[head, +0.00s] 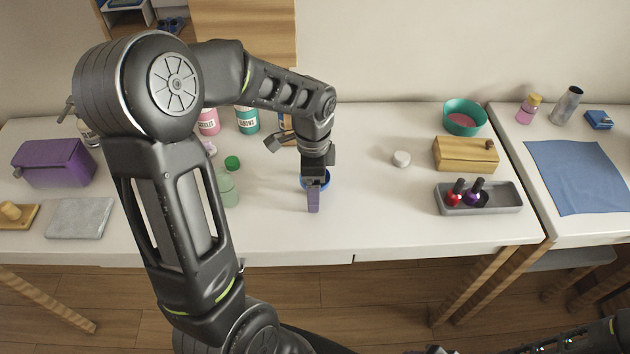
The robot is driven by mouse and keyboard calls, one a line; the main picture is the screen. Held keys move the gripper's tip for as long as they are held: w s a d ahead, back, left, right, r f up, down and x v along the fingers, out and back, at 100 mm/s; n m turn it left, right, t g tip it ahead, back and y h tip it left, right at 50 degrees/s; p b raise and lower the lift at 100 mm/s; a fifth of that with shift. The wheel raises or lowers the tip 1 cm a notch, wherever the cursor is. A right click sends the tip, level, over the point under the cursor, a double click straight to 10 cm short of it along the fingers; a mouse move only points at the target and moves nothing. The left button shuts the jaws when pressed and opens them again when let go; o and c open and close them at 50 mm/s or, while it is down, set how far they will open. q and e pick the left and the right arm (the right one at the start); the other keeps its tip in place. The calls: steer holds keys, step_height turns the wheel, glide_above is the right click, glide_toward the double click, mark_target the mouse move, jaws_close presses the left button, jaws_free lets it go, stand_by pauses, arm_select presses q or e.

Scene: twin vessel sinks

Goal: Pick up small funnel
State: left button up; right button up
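My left gripper (315,182) points down over the middle of the white counter. A blue round rim (327,182) shows around and behind its fingers, mostly hidden by them. I cannot tell whether this is the small funnel. Whether the fingers are open or shut on something is hidden. Of my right arm, only dark parts show along the bottom right edge, and its fingers cannot be made out.
A green bottle (228,190) stands close to the left of the gripper. A white round lid (401,159) lies to the right. A grey tray (501,200) with nail polish bottles, a wooden box (465,159) and a teal bowl (464,121) stand farther right. The front middle is clear.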

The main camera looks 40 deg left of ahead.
arm_select(q)
steer(key=c, duration=1.4)
